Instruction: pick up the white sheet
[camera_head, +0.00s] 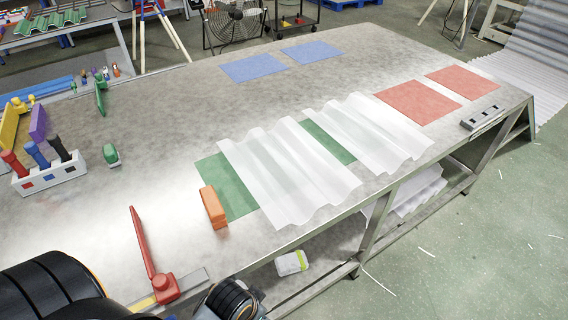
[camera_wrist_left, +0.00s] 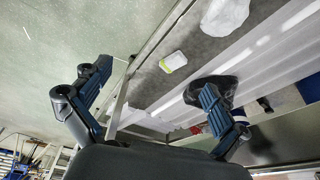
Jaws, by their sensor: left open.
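Two translucent white corrugated sheets lie side by side on the metal table in the head view: a nearer left one (camera_head: 285,175) and a right one (camera_head: 368,130). Green patches (camera_head: 228,185) show beside and between them. The nearer sheet's front edge reaches the table's front edge. My left gripper (camera_wrist_left: 155,82) shows in the left wrist view with its two fingers spread wide and nothing between them. Its fingers cannot be made out in the head view, where dark parts of my arm fill the bottom left. My right gripper is not in view.
An orange block (camera_head: 213,207) stands by the nearer sheet's left corner. A red-handled clamp tool (camera_head: 150,262) is at the front left. Red patches (camera_head: 417,102) and blue patches (camera_head: 253,67) lie farther off. A white-and-green container (camera_head: 292,263) is below the table edge.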

